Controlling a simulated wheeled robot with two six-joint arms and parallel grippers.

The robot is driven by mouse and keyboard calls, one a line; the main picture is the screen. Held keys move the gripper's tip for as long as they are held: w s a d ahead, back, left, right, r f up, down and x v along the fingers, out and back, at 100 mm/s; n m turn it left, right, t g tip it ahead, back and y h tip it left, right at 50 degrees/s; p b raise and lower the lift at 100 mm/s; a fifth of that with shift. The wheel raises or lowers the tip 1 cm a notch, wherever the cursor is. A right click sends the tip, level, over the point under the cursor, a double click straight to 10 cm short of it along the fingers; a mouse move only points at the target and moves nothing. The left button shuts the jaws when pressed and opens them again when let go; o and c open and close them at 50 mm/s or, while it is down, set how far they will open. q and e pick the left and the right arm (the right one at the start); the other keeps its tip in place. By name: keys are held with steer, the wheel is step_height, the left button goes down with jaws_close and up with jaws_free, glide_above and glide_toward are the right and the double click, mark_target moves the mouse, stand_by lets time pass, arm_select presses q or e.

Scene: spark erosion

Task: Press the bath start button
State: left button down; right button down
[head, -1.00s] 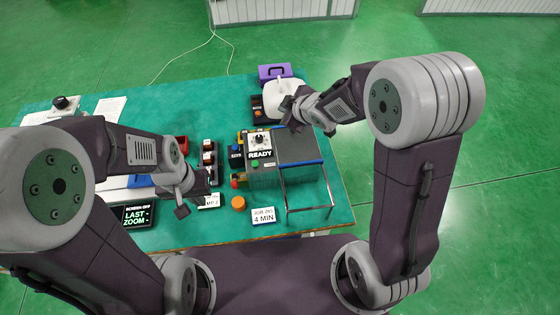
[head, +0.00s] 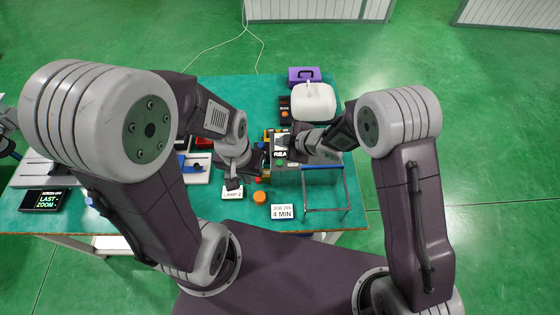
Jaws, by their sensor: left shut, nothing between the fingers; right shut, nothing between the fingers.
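The dark control box with a white display (head: 281,147) stands at the table's front right; only "REA" of its display shows, the rest is behind my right gripper. A small green spot (head: 280,163) shows below the display; I cannot tell whether it is the bath start button. My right gripper (head: 287,151) is shut and empty, over or beside the display; contact cannot be judged. My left gripper (head: 234,184) is shut and empty, lower and to the left, above the "LAMP 2" card (head: 232,196).
An orange knob (head: 259,197) and a "4 MIN" card (head: 283,212) lie at the table's front. A wire frame (head: 348,195) stands right of the box. Behind are a white container (head: 314,103) and a purple case (head: 304,74). A tablet (head: 44,200) lies far left.

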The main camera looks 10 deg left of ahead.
mark_target(282, 163)
step_height(282, 163, down, 9)
steer(key=b, duration=0.8)
steer(key=shift+r, duration=0.1)
stand_by(1.6)
steer(key=shift+f+b, duration=0.4)
steer(key=shift+f+b, duration=0.4)
steer(key=shift+f, duration=0.1)
stand_by(0.4)
stand_by(0.4)
steer(key=shift+r+p, duration=0.8)
steer(key=shift+r, duration=0.1)
steer(key=shift+r, duration=0.1)
